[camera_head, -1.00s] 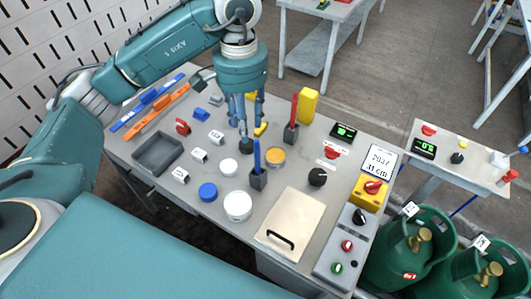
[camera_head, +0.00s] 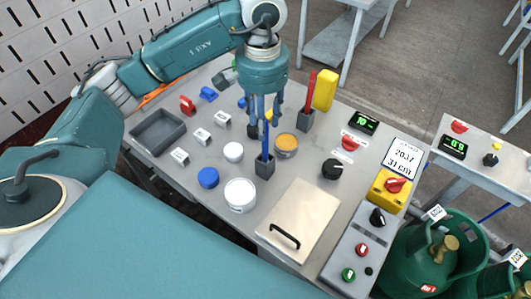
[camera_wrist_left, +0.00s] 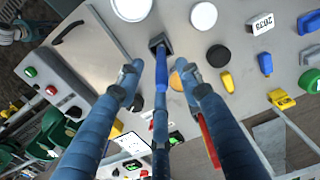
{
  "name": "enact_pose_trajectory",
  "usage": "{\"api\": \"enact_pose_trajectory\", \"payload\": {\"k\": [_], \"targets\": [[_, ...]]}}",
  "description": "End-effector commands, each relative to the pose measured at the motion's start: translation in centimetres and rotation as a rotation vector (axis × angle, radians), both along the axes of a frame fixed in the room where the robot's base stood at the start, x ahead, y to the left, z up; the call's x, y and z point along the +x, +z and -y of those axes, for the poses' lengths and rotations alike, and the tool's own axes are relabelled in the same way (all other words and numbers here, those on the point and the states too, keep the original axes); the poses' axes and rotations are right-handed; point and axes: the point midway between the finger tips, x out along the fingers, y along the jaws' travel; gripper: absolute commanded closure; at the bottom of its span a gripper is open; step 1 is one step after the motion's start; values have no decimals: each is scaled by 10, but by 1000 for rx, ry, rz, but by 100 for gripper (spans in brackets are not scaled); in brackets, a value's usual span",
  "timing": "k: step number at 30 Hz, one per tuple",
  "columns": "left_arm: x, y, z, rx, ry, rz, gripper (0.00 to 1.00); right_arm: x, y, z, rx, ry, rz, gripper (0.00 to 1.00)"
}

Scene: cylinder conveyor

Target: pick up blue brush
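The blue brush (camera_head: 265,142) stands upright in a small dark grey square holder (camera_head: 264,168) on the workbench. In the left wrist view the blue brush (camera_wrist_left: 161,72) shows between my fingers, with its holder (camera_wrist_left: 157,42) above it. My left gripper (camera_head: 261,122) is open, pointing down close to the brush, just behind it in the head view. In the wrist view its fingers are spread on either side of the brush, with a third below. I cannot tell whether any finger touches it. My right gripper is not in view.
A red brush (camera_head: 309,98) stands in another holder beside a yellow block (camera_head: 325,90). White pots (camera_head: 239,196), an orange-topped jar (camera_head: 286,145) and a blue lid (camera_head: 208,178) stand close by. A pale board with a handle (camera_head: 299,216) lies at the front right.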

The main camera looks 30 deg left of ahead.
Motion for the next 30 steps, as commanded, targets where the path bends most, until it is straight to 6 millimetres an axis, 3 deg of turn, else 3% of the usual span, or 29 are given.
{"api": "enact_pose_trajectory", "payload": {"k": [5, 11, 16, 21, 29, 30], "targets": [[-1, -26, 0, 0, 0, -4, 64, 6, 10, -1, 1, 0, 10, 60], [0, -40, 0, -1, 1, -3, 64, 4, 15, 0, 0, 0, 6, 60], [4, -62, 2, -1, 1, -7, 64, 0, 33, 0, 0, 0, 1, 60], [5, -84, 2, -1, 1, -2, 64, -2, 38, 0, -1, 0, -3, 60], [6, -89, 2, 0, 0, 0, 64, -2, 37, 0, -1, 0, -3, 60], [6, -89, 2, 0, 0, 0, 70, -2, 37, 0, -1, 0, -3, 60]]}}
